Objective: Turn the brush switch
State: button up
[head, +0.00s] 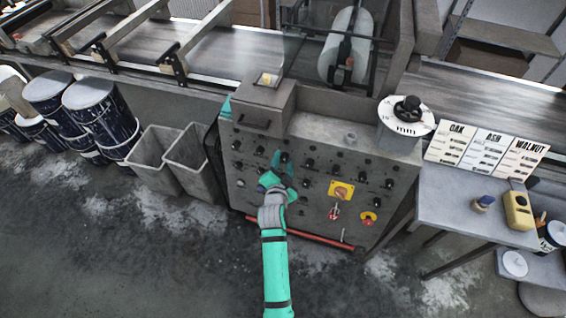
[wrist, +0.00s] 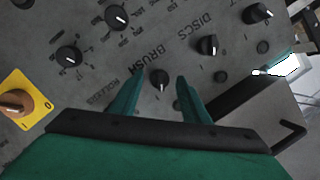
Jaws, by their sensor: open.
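The grey control panel (head: 320,165) has rows of black knobs. In the wrist view, the black brush switch (wrist: 159,78) is a small knob with a white pointer mark, beside the printed word BRUSH (wrist: 147,65). My gripper (wrist: 160,92) is open, its two green fingers on either side of this knob. The fingertips are close to the panel; I cannot tell whether they touch the knob. In the head view my gripper (head: 281,163) is at the panel's upper middle and partly hides the knobs there.
A black handle (head: 253,122) sticks out at upper left. Grey bins (head: 190,160) stand left.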

jog(key=c, duration=1.1)
jog(key=shift+o, duration=0.2)
jog(key=n+g+h, duration=0.1)
jog(key=n, duration=0.4)
jog(key=shift+a+r, duration=0.1)
jog(key=shift+r, duration=0.05)
jog(key=n+h, duration=0.1)
jog(key=n, duration=0.4)
jog(key=shift+a+g, duration=0.15)
jog(key=shift+g, duration=0.15)
jog(key=o, duration=1.1)
jog(key=shift+h, duration=0.3)
jog(key=shift+c, duration=0.2)
